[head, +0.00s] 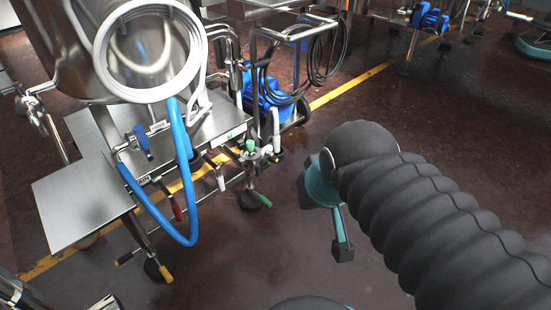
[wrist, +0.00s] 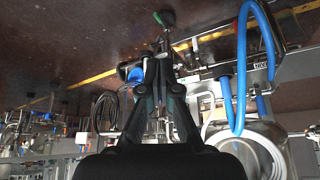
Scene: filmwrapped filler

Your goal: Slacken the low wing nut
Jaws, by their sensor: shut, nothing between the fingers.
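I cannot make out a wing nut for certain. A green piece (wrist: 165,19) also shows near the top of the wrist view, beyond the fingertips. My gripper (head: 343,250) hangs to the right of the stand in the head view, apart from it and pointing down. In the wrist view my gripper (wrist: 159,58) has its dark fingers together, with nothing seen between them.
A steel tank (head: 70,50) with a coiled white hose (head: 107,60) and a blue hose (head: 186,210) stands left. Red (head: 177,210) and white (head: 220,180) handles stick out from the stand. A blue pump (head: 265,98) sits behind. The floor (head: 290,250) is clear between.

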